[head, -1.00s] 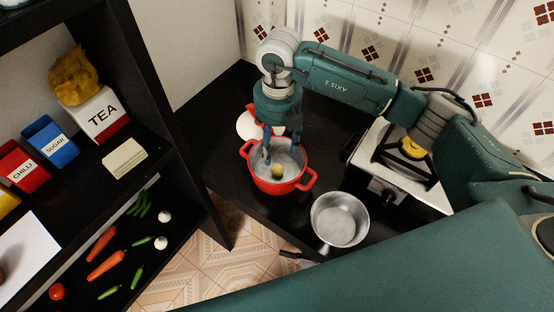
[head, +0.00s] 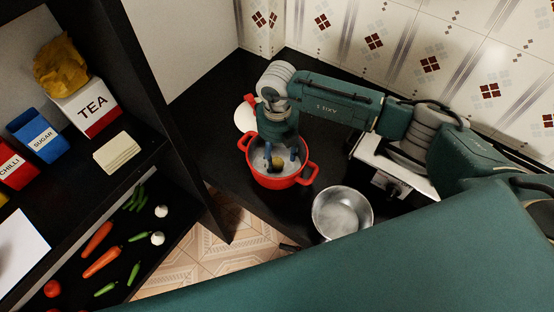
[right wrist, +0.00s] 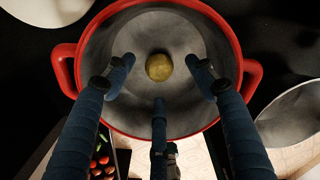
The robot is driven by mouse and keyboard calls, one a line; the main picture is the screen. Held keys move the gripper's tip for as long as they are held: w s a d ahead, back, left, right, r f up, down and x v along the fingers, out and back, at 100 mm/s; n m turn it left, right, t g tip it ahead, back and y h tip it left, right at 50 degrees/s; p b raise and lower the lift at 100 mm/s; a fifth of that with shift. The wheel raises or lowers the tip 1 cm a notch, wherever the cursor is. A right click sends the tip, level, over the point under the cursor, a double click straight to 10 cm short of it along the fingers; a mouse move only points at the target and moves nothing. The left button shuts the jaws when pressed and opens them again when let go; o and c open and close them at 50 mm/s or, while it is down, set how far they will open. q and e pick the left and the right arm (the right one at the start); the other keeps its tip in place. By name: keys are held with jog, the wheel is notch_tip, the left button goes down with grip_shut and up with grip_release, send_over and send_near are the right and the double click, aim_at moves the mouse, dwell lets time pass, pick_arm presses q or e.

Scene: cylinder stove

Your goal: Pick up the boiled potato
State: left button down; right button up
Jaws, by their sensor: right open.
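The boiled potato (right wrist: 159,67) is a small yellow-brown ball inside the red pot (right wrist: 231,92). In the head view the potato (head: 276,162) shows partly between my fingers, and the pot (head: 282,183) stands on the black counter. My right gripper (head: 281,162) points down into the pot. In the right wrist view its blue fingers (right wrist: 160,85) are spread apart around the potato, with visible gaps and no grip on it. My left gripper is not in view.
A steel pan (head: 342,212) stands right of the pot near the counter edge. A stove (head: 397,165) is behind it. A white lid (head: 245,119) lies behind the pot. Shelves with a tea box (head: 91,108) and vegetables stand at the left.

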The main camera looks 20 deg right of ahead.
aim_at(277, 163)
jog(key=shift+f, duration=1.45)
jog(key=c, duration=1.3)
jog(key=shift+o, duration=0.2)
